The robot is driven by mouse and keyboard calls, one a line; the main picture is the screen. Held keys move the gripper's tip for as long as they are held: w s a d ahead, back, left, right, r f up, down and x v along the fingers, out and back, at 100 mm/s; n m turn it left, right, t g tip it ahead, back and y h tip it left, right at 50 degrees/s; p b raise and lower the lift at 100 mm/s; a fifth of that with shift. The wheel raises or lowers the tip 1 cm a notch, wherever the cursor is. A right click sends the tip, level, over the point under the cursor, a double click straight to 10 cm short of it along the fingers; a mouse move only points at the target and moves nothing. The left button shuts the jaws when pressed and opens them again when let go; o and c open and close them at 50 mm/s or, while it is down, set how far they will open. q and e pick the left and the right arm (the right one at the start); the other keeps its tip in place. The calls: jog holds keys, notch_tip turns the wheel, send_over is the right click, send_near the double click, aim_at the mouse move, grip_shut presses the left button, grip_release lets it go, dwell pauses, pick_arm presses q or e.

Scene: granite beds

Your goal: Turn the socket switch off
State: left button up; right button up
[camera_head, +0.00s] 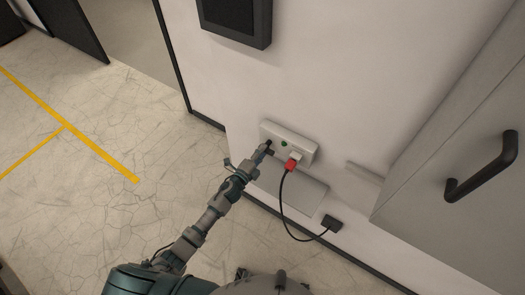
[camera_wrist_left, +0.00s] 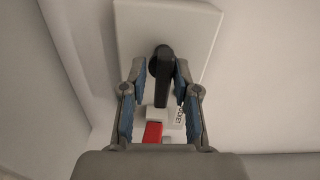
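In the left wrist view, the switch is a black handle (camera_wrist_left: 164,68) on the white box face (camera_wrist_left: 200,32). My left gripper (camera_head: 265,148) is at the switch. In the wrist view its fingers (camera_wrist_left: 160,72) stand on both sides of the handle, apart, with a gap at the left; the right fingertip is close to the handle. Whether it touches is unclear. My right gripper is not in view.
A red plug (camera_head: 290,165) sits in the box, with a black cable running to a black block (camera_head: 332,223) low on the wall. A grey cabinet with a black handle (camera_head: 482,168) is at right. A dark panel (camera_head: 235,17) hangs above. The floor at left is clear.

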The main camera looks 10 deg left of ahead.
pick_arm(q)
jog(key=shift+r, duration=0.1)
jog(key=p+v, duration=0.1)
jog(key=v, duration=0.5)
dwell(0.3)
